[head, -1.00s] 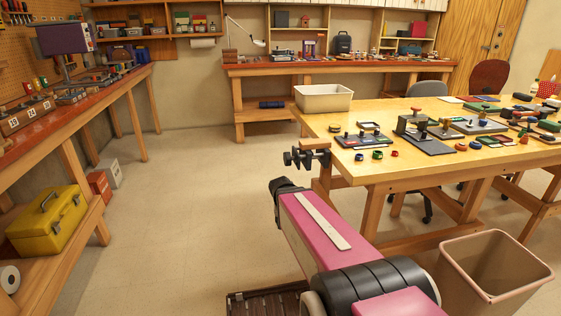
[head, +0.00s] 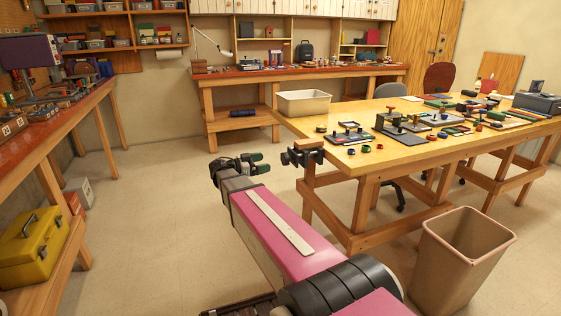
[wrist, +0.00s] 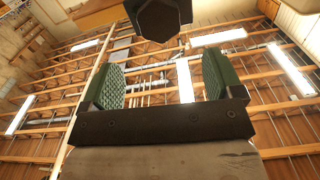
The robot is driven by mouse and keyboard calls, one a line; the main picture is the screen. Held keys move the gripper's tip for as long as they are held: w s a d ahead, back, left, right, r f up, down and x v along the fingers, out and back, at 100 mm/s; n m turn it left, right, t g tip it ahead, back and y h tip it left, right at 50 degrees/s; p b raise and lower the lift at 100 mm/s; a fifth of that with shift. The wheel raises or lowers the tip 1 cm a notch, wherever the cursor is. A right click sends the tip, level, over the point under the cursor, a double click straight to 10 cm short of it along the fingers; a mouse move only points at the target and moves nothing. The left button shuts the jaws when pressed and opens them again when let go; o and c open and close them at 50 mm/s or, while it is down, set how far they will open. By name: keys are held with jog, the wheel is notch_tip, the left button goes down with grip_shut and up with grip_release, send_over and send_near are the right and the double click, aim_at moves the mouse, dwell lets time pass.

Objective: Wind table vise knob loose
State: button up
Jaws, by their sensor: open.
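The table vise (head: 310,156) is dark and clamped to the near left corner of the wooden table. Its knob (head: 288,157) sticks out to the left, towards my gripper (head: 258,163). My gripper has green pads and is open and empty, a short way left of the knob. In the wrist view, my gripper (wrist: 160,76) shows its two pads apart. A dark, many-sided end, which looks like the vise knob (wrist: 158,20), is at the top middle, seemingly just past the fingertips. I cannot tell the exact gap.
The wooden table (head: 350,182) bears many small items. A white bin (head: 303,104) stands on its left corner and a brown waste bin (head: 462,260) is on the floor. A yellow toolbox (head: 30,250) is on the left bench's shelf. The floor left of the vise is free.

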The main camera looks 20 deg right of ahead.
aim_at(283, 159)
jog(key=d, duration=1)
jog(key=shift+w+d, duration=0.15)
jog(key=shift+d, duration=0.05)
jog(key=shift+c, duration=0.3)
jog(key=c, duration=0.9)
